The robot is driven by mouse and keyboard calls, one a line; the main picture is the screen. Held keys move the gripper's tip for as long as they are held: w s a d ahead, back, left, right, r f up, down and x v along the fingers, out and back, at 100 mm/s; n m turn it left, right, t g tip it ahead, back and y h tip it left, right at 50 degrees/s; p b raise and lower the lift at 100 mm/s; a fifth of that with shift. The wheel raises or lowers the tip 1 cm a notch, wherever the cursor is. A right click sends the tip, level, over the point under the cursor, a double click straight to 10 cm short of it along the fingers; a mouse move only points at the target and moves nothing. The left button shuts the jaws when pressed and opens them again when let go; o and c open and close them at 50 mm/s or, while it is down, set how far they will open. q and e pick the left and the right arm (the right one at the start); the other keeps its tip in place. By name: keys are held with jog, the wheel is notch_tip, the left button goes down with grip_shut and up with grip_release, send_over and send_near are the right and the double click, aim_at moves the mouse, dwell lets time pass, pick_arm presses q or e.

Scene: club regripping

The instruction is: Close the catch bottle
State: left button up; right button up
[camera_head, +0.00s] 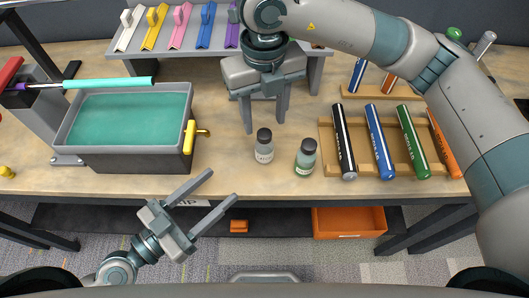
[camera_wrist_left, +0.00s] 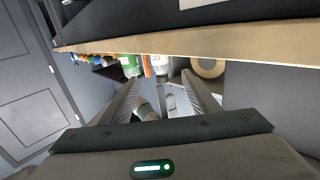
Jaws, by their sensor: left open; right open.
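Two small bottles stand upright near the front of the bench; I cannot tell which is the catch bottle. One is pale with a dark top (camera_head: 264,153); the other is green-tinted with a white label and dark top (camera_head: 305,162). Whether each top is a fitted cap is too small to tell. My right gripper (camera_head: 264,125) points down, open and empty, just behind and above the pale bottle. My left gripper (camera_head: 222,186) is open and empty in front of the bench edge, left of the bottles. Its spread fingers also show in the left wrist view (camera_wrist_left: 163,95).
A grey basin (camera_head: 130,157) of teal liquid with a yellow tap (camera_head: 190,138) stands at left, a teal-gripped shaft (camera_head: 110,82) above it. A wooden rack (camera_head: 358,160) of coloured grips lies right of the bottles. A grip shelf (camera_head: 318,65) stands behind. An orange bin (camera_head: 349,222) is below.

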aim_at(264, 146)
notch_tip(264, 146, down, 2)
jog(key=shift+f+b, duration=0.25)
jog(key=shift+b, duration=0.65)
pick_arm(q)
jog(key=v, duration=0.3)
jog(key=shift+s+a, duration=0.3)
pick_arm(e)
jog(key=shift+f, duration=0.15)
